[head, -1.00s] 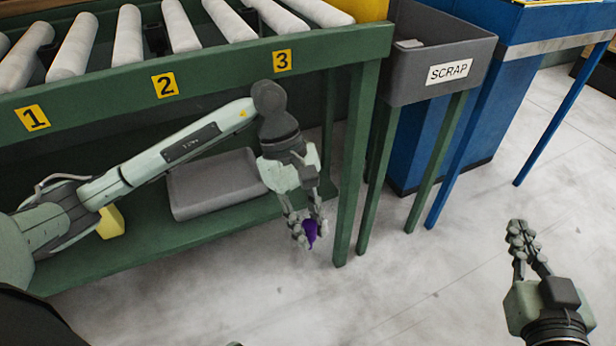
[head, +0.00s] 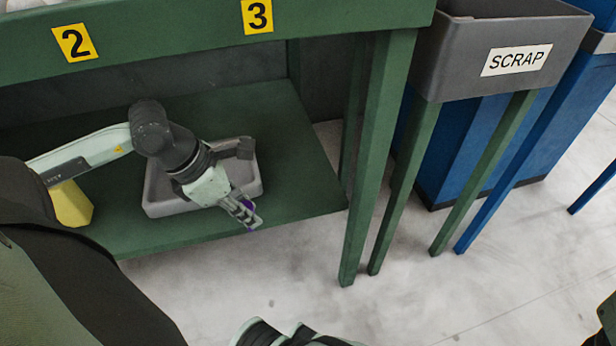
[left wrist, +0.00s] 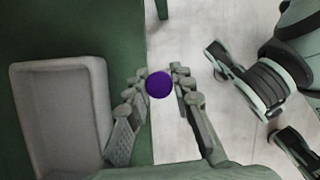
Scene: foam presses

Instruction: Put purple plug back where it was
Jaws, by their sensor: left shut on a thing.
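The purple plug (head: 249,204) is held in the fingers of my left gripper (head: 243,211). In the left wrist view the round purple plug (left wrist: 159,85) sits between the fingertips of my left gripper (left wrist: 160,80). In the head view the gripper is at the front right of a grey tray (head: 153,200), and my wrist covers much of that tray. In the left wrist view the tray (left wrist: 60,112) lies to the left of the gripper and its visible inside looks empty.
The tray rests on the green lower shelf (head: 300,185), with a yellow object (head: 72,204) at its left. Green table legs (head: 372,170) stand to the right. A grey SCRAP bin (head: 480,85) is beyond them. The pale floor in front shows open room.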

